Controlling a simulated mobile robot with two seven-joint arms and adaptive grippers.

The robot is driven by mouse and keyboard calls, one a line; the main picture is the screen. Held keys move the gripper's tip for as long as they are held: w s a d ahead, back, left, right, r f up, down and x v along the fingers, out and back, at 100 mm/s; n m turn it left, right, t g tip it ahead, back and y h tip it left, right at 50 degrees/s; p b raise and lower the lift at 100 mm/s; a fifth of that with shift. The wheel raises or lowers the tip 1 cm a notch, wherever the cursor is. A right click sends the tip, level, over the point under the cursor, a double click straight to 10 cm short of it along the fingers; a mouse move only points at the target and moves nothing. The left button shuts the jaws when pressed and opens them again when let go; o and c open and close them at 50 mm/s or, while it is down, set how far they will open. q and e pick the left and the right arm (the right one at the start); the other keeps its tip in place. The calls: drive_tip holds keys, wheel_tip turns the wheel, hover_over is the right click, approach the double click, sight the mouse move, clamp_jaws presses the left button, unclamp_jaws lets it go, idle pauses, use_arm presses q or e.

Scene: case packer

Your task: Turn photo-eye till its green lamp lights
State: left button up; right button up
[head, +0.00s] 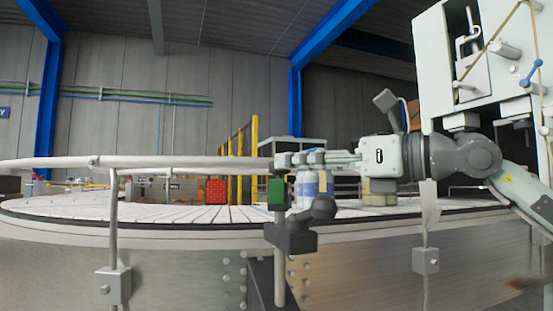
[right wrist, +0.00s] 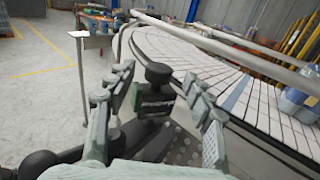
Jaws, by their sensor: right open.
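The photo-eye (head: 276,193) is a small dark box with a green face, set on a post beside the curved conveyor in the head view. A black clamp (head: 290,238) with a round black knob (head: 323,207) sits just below it. My right gripper (head: 290,161) reaches in from the right, just above the photo-eye in the picture. In the right wrist view my gripper (right wrist: 158,80) is open, its fingers spread either side of the photo-eye (right wrist: 154,104) and a black knob (right wrist: 158,73). I see no grip on either. I cannot make out a lit lamp. My left gripper is out of view.
A guide rail (head: 190,162) runs along the slatted conveyor (head: 180,213). Blue-and-white bottles (head: 307,188) stand on it behind the gripper. A red block (head: 215,190) shows farther back. A pale machine (head: 490,60) stands at the right. Open floor (right wrist: 40,80) shows in the right wrist view.

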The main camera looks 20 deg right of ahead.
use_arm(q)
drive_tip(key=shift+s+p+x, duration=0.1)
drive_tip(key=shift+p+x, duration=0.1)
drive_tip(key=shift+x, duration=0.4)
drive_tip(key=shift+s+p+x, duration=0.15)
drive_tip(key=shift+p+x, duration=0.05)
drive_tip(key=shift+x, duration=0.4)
use_arm(e)
drive_tip(key=shift+x, duration=2.15)
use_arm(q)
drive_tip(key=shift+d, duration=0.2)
use_arm(e)
drive_tip(key=c, duration=1.2)
